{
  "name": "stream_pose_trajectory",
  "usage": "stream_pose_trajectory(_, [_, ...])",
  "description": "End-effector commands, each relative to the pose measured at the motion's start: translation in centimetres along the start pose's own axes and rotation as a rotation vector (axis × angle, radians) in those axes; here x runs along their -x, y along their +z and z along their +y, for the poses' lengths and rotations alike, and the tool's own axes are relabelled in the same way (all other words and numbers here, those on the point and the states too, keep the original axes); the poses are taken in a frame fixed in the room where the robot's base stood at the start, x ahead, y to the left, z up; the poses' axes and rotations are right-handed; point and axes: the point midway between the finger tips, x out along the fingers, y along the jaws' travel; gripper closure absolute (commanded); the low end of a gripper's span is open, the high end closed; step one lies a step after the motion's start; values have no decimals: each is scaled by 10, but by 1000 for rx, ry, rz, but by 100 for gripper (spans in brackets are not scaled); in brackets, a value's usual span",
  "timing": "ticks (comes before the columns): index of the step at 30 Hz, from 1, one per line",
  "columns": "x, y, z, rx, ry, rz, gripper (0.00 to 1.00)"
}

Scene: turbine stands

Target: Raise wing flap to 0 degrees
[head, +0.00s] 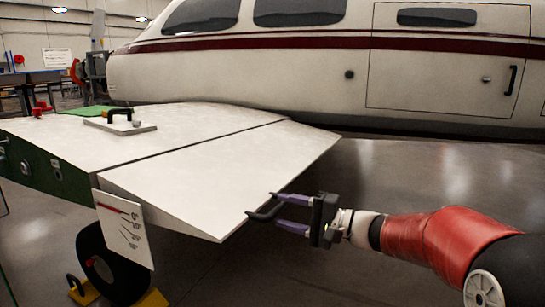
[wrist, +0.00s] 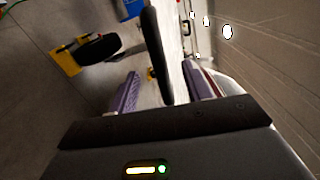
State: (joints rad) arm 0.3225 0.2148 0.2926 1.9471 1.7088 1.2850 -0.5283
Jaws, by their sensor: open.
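The white wing flap (head: 225,175) is hinged along the rear of the wing (head: 165,135), with a dark gap between them. It slopes down toward its free edge. A black handle (head: 261,213) sits on that free edge. A white angle card (head: 125,228) with degree marks and a red line at the top mark hangs beside the flap's near end. My gripper (head: 278,210) is open at the handle, its two purple fingers pointing at the flap edge. In the wrist view the handle (wrist: 155,55) lies between the open fingers; contact cannot be told.
A white aircraft fuselage (head: 240,65) stands behind. A wheel (head: 110,268) with yellow chocks (head: 150,298) is below the wing's near end. A small plate with a black handle (head: 120,123) lies on the wing. The floor right of the flap is clear.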

Motion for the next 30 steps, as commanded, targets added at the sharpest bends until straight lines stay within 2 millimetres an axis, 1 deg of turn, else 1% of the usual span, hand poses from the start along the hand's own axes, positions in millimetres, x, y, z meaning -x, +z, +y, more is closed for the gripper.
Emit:
stream_pose_trajectory(18, [49,0,1,2,0,0,51])
stream_pose_trajectory(22, [54,1,0,1,1,-1,51])
stream_pose_trajectory(30, [54,1,0,1,1,-2,51])
